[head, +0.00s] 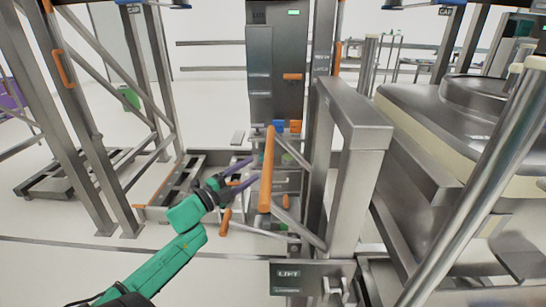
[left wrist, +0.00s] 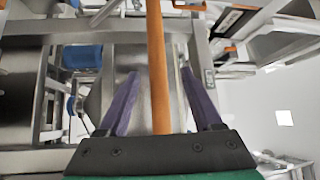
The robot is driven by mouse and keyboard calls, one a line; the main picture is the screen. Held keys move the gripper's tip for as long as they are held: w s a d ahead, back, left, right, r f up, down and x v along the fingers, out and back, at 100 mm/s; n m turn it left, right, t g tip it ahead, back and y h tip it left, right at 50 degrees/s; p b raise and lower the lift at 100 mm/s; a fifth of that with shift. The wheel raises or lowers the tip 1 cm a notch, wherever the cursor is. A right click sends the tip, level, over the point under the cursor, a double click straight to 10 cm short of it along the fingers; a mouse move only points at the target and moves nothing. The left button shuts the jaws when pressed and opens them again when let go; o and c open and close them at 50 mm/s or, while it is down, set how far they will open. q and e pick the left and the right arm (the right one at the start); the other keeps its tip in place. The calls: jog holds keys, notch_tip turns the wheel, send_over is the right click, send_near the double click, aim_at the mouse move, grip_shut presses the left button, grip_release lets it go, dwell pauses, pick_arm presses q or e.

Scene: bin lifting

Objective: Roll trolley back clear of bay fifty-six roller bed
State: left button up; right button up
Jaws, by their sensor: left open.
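My left gripper (head: 250,171), with purple fingers on a green arm, reaches in near the middle of the head view. It is open beside an upright orange handle (head: 267,165). In the left wrist view, the orange handle (left wrist: 157,70) runs between the two spread fingers of my left gripper (left wrist: 158,84), with gaps on both sides. The handle stands by a steel frame (head: 352,160) that seems to be the trolley; I cannot tell for certain. A plate marked LIFT (head: 289,274) is low on this frame. I cannot make out the roller bed. My right gripper is out of view.
A large steel vessel with a cream rim (head: 440,115) fills the right side. A dark cabinet (head: 277,65) stands behind the handle. Steel uprights with orange handles (head: 65,70) stand at the left. White floor (head: 60,270) is open at the lower left.

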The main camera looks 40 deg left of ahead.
aim_at(270, 158)
pick_arm(q)
jog(key=w, duration=0.9)
jog(key=shift+w+d+r, duration=0.1)
jog(key=shift+d+r, duration=0.25)
grip_shut()
dwell(0.7)
